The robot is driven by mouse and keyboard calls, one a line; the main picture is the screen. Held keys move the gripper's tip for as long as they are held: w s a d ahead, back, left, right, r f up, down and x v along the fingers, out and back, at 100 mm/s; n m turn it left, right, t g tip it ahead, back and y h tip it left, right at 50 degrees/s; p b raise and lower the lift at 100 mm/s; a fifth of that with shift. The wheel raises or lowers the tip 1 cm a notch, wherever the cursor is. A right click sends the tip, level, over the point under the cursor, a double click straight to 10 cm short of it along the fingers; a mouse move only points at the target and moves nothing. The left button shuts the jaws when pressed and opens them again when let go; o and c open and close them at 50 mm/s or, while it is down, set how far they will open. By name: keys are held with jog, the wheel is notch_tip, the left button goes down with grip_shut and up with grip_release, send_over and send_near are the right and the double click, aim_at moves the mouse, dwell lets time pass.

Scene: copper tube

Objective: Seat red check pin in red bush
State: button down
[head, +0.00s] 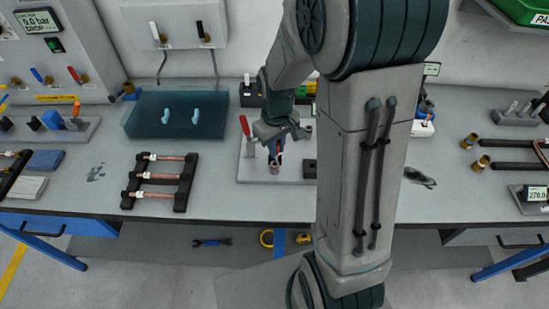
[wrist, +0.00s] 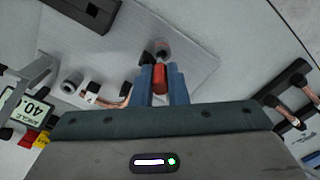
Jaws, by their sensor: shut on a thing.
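My gripper (wrist: 158,74) is shut on a red pin (wrist: 159,79), held between its blue fingers. In the head view my gripper (head: 276,160) is low over the pale plate (head: 252,172), and the pin is mostly hidden. A short grey cylindrical bush (wrist: 163,46) stands on the plate just beyond the fingertips; it also shows under the gripper in the head view (head: 275,169). No red marking is clear on it. A small dark part (wrist: 146,58) is beside the red pin. I cannot tell whether the pin's tip is inside the bush.
A black block (wrist: 88,10) is on the plate. Another grey cylinder (wrist: 72,82) and a copper fitting (wrist: 112,100) are near the gripper. A black rack with copper tubes (head: 160,178) lies further left, with bare bench between.

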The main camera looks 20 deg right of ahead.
aim_at(275, 162)
jog(key=shift+w+a+f, duration=0.15)
jog(key=shift+a+f, duration=0.05)
jog(key=shift+a, duration=0.05)
jog(key=shift+f, duration=0.2)
jog(key=shift+f+b, duration=1.35)
jog(key=shift+f, duration=0.4)
jog(key=shift+f+b, duration=0.3)
jog(key=c, duration=1.4)
grip_release()
jog(key=shift+c, duration=0.2)
jog(key=shift+r, duration=0.2)
